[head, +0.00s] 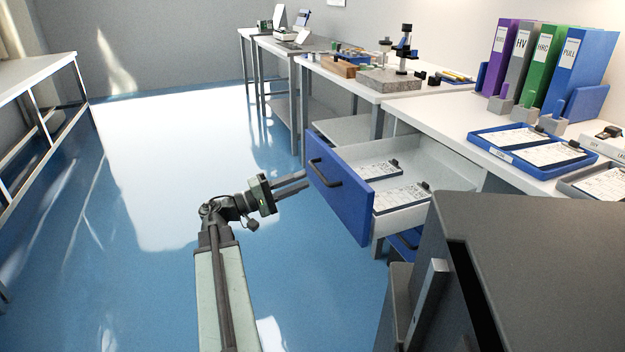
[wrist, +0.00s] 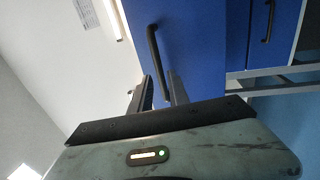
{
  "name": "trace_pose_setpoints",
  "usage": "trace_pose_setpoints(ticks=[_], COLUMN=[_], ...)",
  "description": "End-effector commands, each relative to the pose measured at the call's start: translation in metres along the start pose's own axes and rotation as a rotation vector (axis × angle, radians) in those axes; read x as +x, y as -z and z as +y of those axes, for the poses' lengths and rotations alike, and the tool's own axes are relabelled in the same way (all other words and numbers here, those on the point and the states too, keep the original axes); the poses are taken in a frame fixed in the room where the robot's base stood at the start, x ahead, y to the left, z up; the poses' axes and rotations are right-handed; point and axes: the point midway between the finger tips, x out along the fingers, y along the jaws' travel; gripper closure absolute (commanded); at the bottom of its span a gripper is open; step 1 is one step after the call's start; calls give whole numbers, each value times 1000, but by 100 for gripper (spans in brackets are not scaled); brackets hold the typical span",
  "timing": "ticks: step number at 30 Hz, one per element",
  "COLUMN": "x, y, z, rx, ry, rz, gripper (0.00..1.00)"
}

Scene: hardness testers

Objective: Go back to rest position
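My gripper (head: 307,181) is at the end of my outstretched arm, just left of the blue front of a pulled-out drawer (head: 345,205). Its two fingers are parallel with a gap between them, and nothing is seen clamped. The drawer's black handle (head: 325,173) is close to the fingertips; it also shows in the wrist view (wrist: 156,62), its lower end appearing between the fingers (wrist: 162,88). Whether they touch is unclear. The drawer is open and holds two white sheets on dark boards (head: 405,197).
A dark grey block (head: 540,250) fills the lower right. The white bench (head: 440,115) above the drawer bears binders (head: 565,70) and a blue tray (head: 490,139). Another table (head: 35,75) stands at left. The blue floor (head: 130,240) left of my arm is clear.

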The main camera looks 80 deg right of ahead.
Motion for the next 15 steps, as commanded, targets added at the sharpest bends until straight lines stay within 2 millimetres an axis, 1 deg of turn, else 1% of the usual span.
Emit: trace_pose_setpoints(ticks=[1,4,15], x=[-6,-12,-12], y=[0,0,0], z=[-1,0,0], rx=[0,0,0], ry=[0,0,0], rz=[2,1,0], gripper=[78,78,78])
